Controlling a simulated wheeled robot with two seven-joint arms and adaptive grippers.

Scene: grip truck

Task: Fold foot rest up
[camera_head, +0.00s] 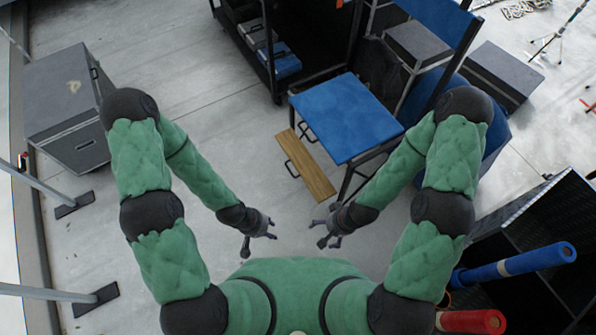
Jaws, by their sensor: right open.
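The foot rest (305,164) is a light wooden board with two dark handle-like metal loops. It extends low in front of a chair with a blue seat (345,117), a blue backrest (440,18) and a dark metal frame. My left gripper (258,240) is in front of my body, to the lower left of the board and apart from it. It looks empty, and its fingers appear spread. My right gripper (329,240) is below the near end of the board, apart from it, open and empty.
A grey case (65,105) stands at the left. Grey boxes (502,75) are at the right back. Blue (515,264) and red rolls lie at the lower right. The floor left of the foot rest is clear.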

